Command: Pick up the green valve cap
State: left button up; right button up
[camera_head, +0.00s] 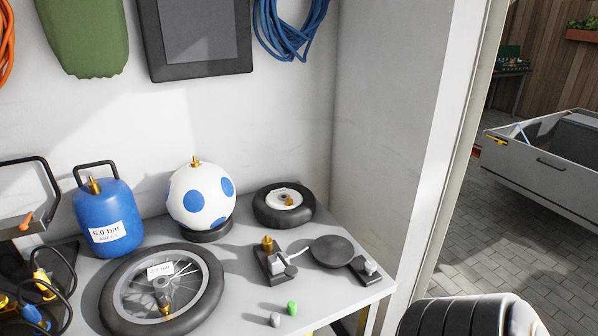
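The small green valve cap (292,308) stands on the grey workbench (232,318) near its front edge. A small grey cap (275,320) stands just to its left, a little nearer the front. Part of my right arm shows at the bottom right, in front of the bench's right side, but its gripper is out of the picture. My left gripper is not in view. Nothing covers the green cap.
A spoked wheel (210,262) lies left of the caps. Behind are a blue tank (104,210), a spotted ball (183,200), a small tyre (264,212), a brass-valved block (262,262) and a dark disc (332,252).

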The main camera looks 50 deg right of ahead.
aim_at(293, 309)
jog(key=z, duration=1.65)
